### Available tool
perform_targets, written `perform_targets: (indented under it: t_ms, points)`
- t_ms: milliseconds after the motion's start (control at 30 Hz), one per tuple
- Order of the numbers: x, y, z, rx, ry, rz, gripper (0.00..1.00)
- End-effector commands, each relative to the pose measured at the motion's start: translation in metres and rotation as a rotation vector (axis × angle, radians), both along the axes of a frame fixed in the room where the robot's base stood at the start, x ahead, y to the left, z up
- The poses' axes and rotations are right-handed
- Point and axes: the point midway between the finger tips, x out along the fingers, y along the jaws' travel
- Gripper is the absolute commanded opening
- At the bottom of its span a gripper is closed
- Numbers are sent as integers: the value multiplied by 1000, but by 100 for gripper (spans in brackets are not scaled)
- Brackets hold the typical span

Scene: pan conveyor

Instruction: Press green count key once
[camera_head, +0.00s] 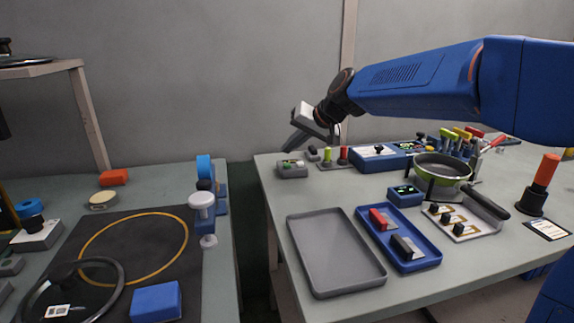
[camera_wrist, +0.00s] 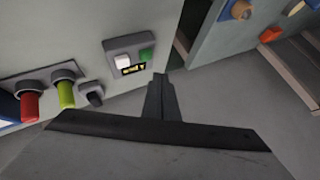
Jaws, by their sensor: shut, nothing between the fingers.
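A small grey counter box (camera_head: 292,172) sits near the back left corner of the right table. In the wrist view the box (camera_wrist: 113,45) shows a green key (camera_wrist: 146,54), a white key (camera_wrist: 122,61) beside it and a dark display with yellow marks. My gripper (camera_head: 287,148) is shut and empty, above the box in the head view. In the wrist view the closed fingertips (camera_wrist: 160,79) lie just below and right of the green key in the picture. I cannot tell the exact height gap; no contact is visible.
Red and yellow-green knobs (camera_wrist: 66,93) and a small black knob (camera_wrist: 95,97) stand close beside the box. A grey tray (camera_head: 335,255), a blue tray (camera_head: 425,245) and a green pan (camera_head: 441,168) are on the same table. A gap separates it from the left table.

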Motion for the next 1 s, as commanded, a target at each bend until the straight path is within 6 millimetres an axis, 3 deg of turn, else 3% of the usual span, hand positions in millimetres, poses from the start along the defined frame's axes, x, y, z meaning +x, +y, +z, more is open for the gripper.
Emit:
perform_targets:
  t_ms: [300,1000]
  points:
    - [0,0,-17,0,0,0,0]
    - [0,0,-17,0,0,0,0]
